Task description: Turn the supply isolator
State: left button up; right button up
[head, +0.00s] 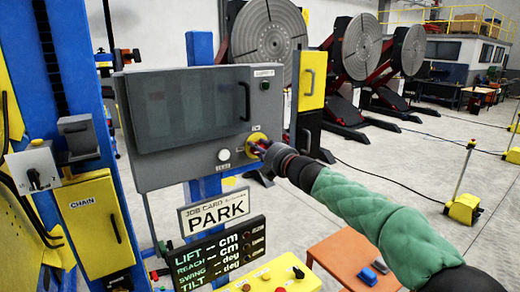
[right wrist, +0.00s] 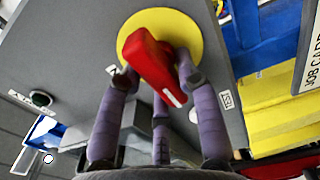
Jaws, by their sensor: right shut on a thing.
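The supply isolator is a red handle (right wrist: 155,66) on a round yellow plate (right wrist: 190,22) in the right wrist view. In the head view its yellow plate (head: 257,139) is at the lower right of the grey cabinet (head: 160,165). My right gripper (right wrist: 155,82) is at the isolator, its purple fingers on both sides of the red handle and shut on it. The handle sits at a slant across the plate, its white mark toward the lower right. In the head view my right gripper (head: 268,150) hides most of the handle. My left gripper is not in view.
A white round knob (head: 224,155) is left of the isolator. Below hang a PARK card (head: 217,211) and a dark readout panel (head: 220,255). A yellow control box (head: 275,278) and an orange table (head: 350,258) stand lower. Large round positioner plates (head: 268,45) stand behind.

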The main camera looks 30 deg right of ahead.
jog(key=shift+r, duration=0.15)
jog(key=o, duration=1.1)
jog(key=s, duration=0.8)
jog(key=s+d, duration=0.1)
jog(key=s, duration=0.3)
